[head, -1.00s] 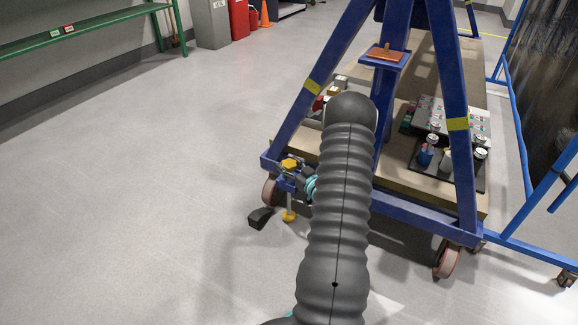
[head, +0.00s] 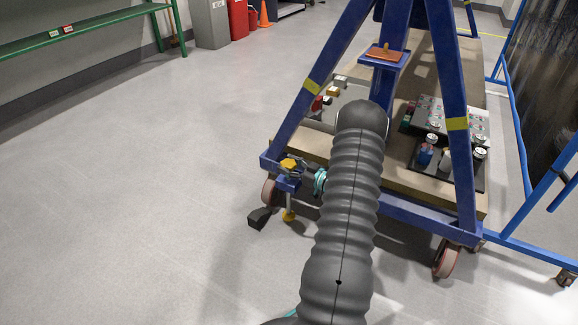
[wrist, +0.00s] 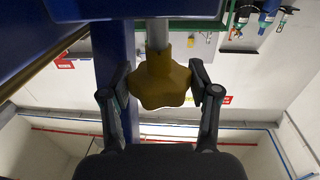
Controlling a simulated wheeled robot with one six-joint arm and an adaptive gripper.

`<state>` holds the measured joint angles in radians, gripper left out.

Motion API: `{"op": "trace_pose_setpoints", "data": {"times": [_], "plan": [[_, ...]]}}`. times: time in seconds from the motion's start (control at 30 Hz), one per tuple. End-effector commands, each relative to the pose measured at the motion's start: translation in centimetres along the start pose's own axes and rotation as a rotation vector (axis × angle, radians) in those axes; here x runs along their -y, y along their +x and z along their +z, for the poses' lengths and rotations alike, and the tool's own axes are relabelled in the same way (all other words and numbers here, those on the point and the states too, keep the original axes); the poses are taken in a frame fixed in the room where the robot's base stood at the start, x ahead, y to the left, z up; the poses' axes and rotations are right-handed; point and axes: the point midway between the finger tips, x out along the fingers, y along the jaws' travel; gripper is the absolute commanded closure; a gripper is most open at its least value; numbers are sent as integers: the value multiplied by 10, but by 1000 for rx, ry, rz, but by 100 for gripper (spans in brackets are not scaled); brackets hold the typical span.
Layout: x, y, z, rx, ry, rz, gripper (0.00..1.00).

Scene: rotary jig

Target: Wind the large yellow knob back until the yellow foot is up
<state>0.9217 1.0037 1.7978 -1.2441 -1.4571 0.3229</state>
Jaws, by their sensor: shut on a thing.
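The large yellow knob (head: 288,164) stands on top of a blue bracket at the cart's front left corner. In the wrist view the lobed knob (wrist: 160,87) sits between my fingers on a grey shaft that runs into blue metal. My gripper (wrist: 161,90) is shut on the knob, with one finger at each side. In the head view it reaches the knob from the right, partly hidden behind my arm. The yellow foot (head: 289,216) hangs below the bracket on a thin rod, close to the floor. I cannot tell if it touches.
A dark pedal-like part (head: 260,218) lies left of the foot. A blue-framed screen (head: 530,160) stands at right. The floor at left is clear.

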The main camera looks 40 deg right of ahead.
Motion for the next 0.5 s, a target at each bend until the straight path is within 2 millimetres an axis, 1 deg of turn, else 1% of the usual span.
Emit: {"op": "trace_pose_setpoints", "data": {"times": [0.07, 0.1, 0.2, 0.5], "plan": [[-1, 2, -2, -3, -4, 1, 74], [-1, 2, -2, -3, -4, 1, 37], [-1, 1, -2, -2, -4, 1, 14], [-2, -1, -1, -1, -2, 4, 14]]}}
